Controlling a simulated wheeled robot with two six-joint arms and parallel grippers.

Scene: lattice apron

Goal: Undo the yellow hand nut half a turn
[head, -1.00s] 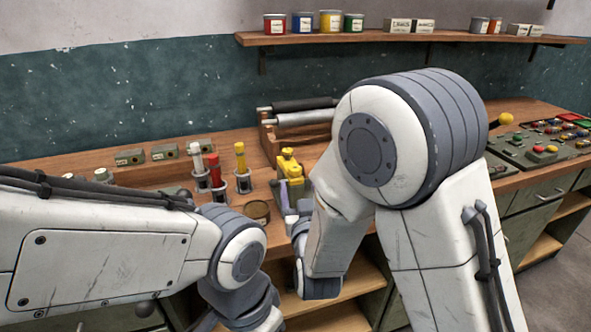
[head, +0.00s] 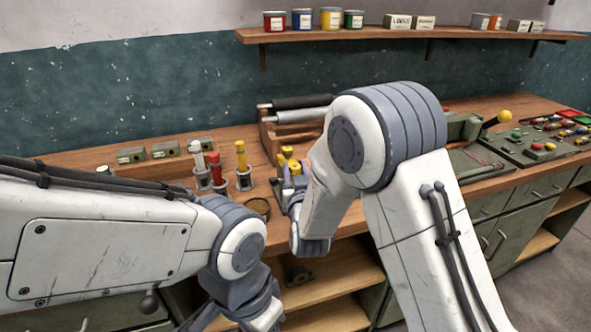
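The yellow hand nut (head: 287,152) shows as a small yellow shape on the workbench, just left of my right forearm. My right wrist covers part of it and its mount. My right gripper (head: 289,188) is at the bench right below the yellow part, mostly hidden behind my own wrist. I cannot tell whether its fingers touch the nut, or whether they are open or shut. My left arm comes in from the left and bends down at the bottom of the view. Its gripper is out of the picture.
Holders with white, red and yellow-topped tools (head: 215,172) stand left of the nut. A brass ring-like dish (head: 257,208) lies near the front edge. A rack with rollers (head: 300,115) stands behind. A button panel (head: 540,145) is at the right. Open shelves (head: 335,285) are below.

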